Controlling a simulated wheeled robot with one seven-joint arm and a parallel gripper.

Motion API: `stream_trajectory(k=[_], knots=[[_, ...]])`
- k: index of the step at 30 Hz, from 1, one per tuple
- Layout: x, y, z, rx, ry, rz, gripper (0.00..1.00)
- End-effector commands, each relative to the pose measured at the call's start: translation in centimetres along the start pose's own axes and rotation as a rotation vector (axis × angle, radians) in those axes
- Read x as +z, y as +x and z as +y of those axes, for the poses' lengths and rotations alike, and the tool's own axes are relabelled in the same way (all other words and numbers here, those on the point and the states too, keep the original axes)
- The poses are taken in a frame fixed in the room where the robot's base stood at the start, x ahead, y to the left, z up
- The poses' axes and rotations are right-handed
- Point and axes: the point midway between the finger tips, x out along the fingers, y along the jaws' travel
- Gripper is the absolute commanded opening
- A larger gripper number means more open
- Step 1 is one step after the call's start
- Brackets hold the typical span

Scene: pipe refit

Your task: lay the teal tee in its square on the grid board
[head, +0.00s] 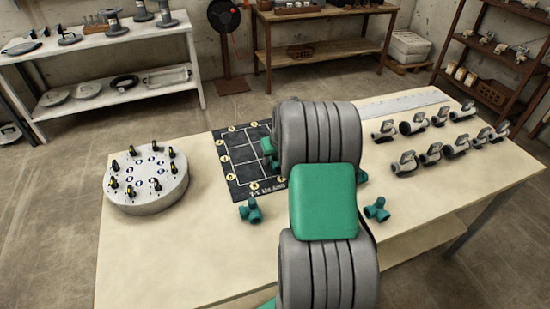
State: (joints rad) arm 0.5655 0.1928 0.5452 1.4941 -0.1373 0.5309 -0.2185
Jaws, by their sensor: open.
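A teal pipe fitting (251,210) lies on the table just in front of the grid board. A second teal fitting (377,210) lies on the table to the right of my arm. I cannot tell which of them is the tee. The dark grid board (240,170) has white lines and round yellow marks, and my arm covers its right part. Small green pieces (268,147) show at the arm's left edge over the board; I cannot tell what they are. My gripper is hidden behind my arm.
A round grey stand (147,192) with several small black-and-yellow pieces is at the table's left. Several grey valve-like fittings (430,155) stand in rows at the right, near a pale ruled strip (405,103). The front left of the table is clear.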

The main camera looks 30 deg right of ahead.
Motion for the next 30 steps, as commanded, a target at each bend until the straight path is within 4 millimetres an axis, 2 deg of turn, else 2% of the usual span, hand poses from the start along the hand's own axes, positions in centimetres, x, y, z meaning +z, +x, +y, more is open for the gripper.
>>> stream_trajectory(k=[4,8,18,23,26,28,30], knots=[[-0.1,-0.2,0.0,0.000,0.000,0.000,0.49],[-0.3,-1.5,0.1,0.001,0.000,0.003,0.49],[-0.2,-9.8,0.1,0.002,0.000,0.004,0.49],[-0.1,-11.9,-0.1,0.000,-0.001,0.001,0.49],[0.6,-13.4,-2.6,-0.010,-0.024,-0.007,0.49],[2.3,-15.2,-6.9,-0.026,-0.064,-0.019,0.49],[5.7,-17.4,-12.1,-0.046,-0.114,-0.038,0.49]])
